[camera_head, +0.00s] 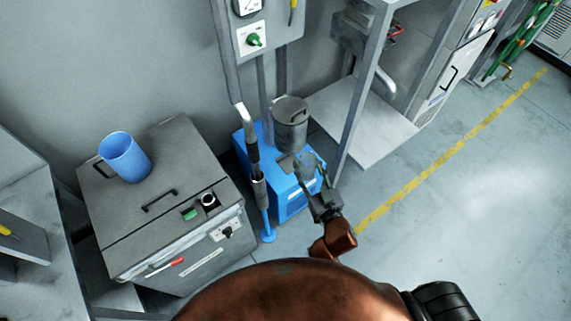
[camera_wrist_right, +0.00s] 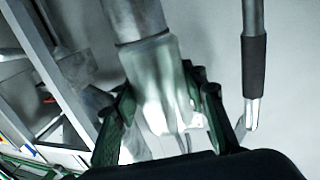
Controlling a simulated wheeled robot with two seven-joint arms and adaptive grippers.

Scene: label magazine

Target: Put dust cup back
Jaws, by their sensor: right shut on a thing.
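A pale, see-through cup (camera_wrist_right: 160,80), which looks like the dust cup, is between the green-edged fingers of my right gripper (camera_wrist_right: 165,115) in the right wrist view. The gripper is shut on it. The cup's upper end meets or overlaps the lower end of a grey cylinder (camera_wrist_right: 136,18); I cannot tell whether they are joined. In the head view my right gripper (camera_head: 298,170) is just below the grey lidded canister (camera_head: 290,125), in front of the blue box-shaped unit (camera_head: 292,206). The cup is hard to make out there. My left gripper is not in view.
A metal wand with a black grip (camera_head: 253,152) stands left of the gripper, close by. A grey cabinet (camera_head: 150,215) with a blue cup (camera_head: 124,157) on top is at left. A grey frame with a shelf (camera_head: 365,130) is at right. Open floor lies beyond the yellow line.

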